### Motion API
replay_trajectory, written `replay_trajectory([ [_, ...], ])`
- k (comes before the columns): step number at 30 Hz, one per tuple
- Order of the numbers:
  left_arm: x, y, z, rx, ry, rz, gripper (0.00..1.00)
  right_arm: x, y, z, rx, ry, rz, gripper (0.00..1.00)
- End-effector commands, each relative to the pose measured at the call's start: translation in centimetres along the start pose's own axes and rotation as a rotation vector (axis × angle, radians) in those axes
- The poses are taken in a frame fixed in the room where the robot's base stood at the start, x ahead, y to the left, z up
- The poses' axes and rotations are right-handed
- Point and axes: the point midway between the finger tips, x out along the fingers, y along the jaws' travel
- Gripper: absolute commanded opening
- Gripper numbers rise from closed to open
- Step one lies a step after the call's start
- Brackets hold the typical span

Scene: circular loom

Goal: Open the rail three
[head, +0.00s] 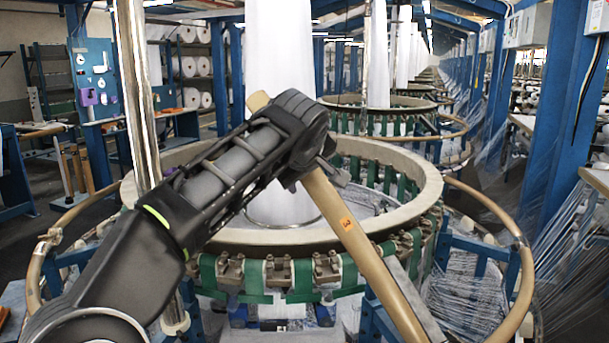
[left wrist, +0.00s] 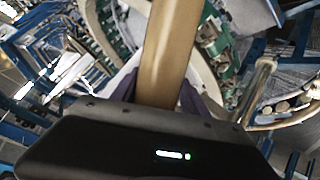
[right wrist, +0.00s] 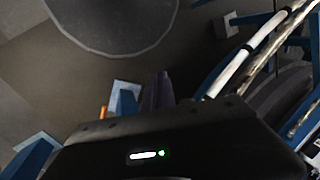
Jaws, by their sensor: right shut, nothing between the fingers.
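A tan wooden rail (head: 362,253) with a small orange label crosses the front of the circular loom at a steep tilt, its lower end toward the bottom right. My left gripper (head: 312,170) is at its upper part; a short tan end shows behind the gripper. In the left wrist view the rail (left wrist: 170,52) runs between the dark fingers, which hug it on both sides; the fingertips are partly hidden. My right gripper is outside the head view. In the right wrist view its fingers (right wrist: 158,92) are together and empty, above the floor.
The loom's pale ring (head: 240,237) with green straps stands behind the rail. Curved tan rails flank it at left (head: 42,255) and right (head: 522,265). A shiny upright pole (head: 137,95) stands at left. A blue post (head: 567,110) and threads are at right.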

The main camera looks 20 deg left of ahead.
Motion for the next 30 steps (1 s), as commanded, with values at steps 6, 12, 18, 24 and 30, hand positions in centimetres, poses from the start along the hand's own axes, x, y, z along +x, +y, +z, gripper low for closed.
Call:
replay_trajectory([
  [6,-0.1,0.0,-0.2,-0.002,0.003,0.001,0.65,0.0,0.0,0.0,0.000,0.000,0.000,0.00],
  [12,-0.1,0.0,-0.2,-0.003,0.005,0.001,0.65,0.0,0.0,0.0,0.000,0.000,0.000,0.00],
  [18,-1.5,0.0,-0.1,-0.002,0.005,0.004,0.65,0.5,0.1,0.0,0.000,0.002,-0.001,0.00],
  [24,-4.8,0.1,0.0,-0.001,0.005,0.006,0.65,1.2,0.3,-0.1,-0.002,0.004,-0.003,0.00],
  [30,-7.4,0.1,0.0,-0.001,0.003,0.003,0.65,1.4,0.3,-0.1,-0.002,0.006,-0.005,0.00],
])
